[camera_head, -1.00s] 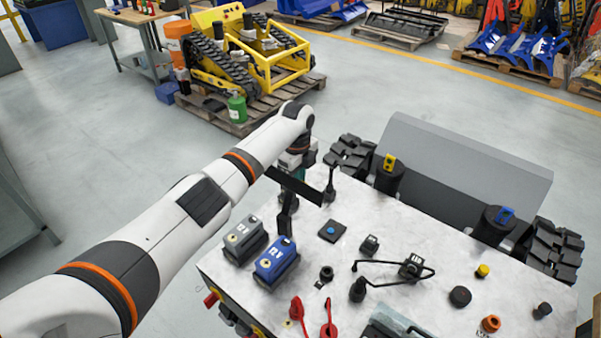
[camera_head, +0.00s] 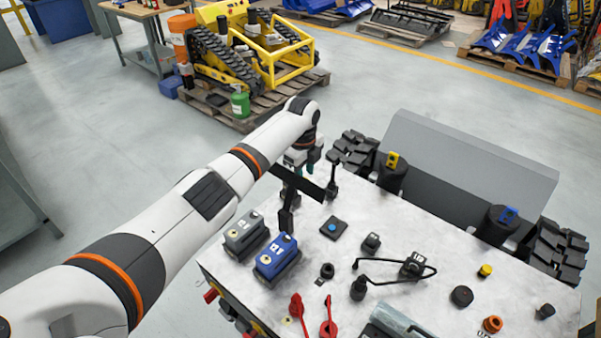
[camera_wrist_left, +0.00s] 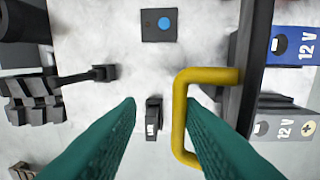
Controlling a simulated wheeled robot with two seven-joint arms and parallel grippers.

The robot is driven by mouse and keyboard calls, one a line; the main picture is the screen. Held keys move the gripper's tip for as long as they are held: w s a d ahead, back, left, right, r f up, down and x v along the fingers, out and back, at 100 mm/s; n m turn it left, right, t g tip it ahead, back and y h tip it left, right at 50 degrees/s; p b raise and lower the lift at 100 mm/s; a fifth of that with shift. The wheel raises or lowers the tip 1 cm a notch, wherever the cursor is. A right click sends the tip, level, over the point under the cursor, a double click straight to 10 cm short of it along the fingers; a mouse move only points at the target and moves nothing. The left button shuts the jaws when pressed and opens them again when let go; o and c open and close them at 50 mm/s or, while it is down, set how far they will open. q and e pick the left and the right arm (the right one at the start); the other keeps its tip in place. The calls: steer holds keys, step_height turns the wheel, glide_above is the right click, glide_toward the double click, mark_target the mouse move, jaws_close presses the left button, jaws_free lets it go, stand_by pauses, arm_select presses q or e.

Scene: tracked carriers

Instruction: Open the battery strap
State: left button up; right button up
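The battery strap is a dark bar (camera_head: 303,184) standing raised beside the batteries; it also shows in the left wrist view (camera_wrist_left: 247,70), with a yellow handle (camera_wrist_left: 180,115) on it. My left gripper (camera_wrist_left: 160,98) is open. The upright part of the handle shows between its teal fingers, closer to the right one, which hides part of the handle. I cannot tell whether they touch. In the head view the gripper (camera_head: 304,168) hangs beside the bar. A blue 12 V battery (camera_head: 277,257) and a grey one (camera_head: 245,236) stand in front of the strap. My right gripper is not in view.
The light deck (camera_head: 335,265) carries a small black box with a blue dot (camera_head: 333,228), a bent black rod (camera_head: 392,260), red tags (camera_head: 328,320) and several caps. A grey panel (camera_head: 465,165) rises behind. Open floor lies left of the deck.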

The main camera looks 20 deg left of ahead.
arm_select(q)
steer(key=shift+w+d+f, duration=0.1)
steer(key=shift+d+f, duration=0.2)
steer(key=shift+f, duration=0.25)
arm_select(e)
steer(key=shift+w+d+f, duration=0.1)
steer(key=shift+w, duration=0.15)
arm_select(q)
steer(key=shift+a+r, duration=0.1)
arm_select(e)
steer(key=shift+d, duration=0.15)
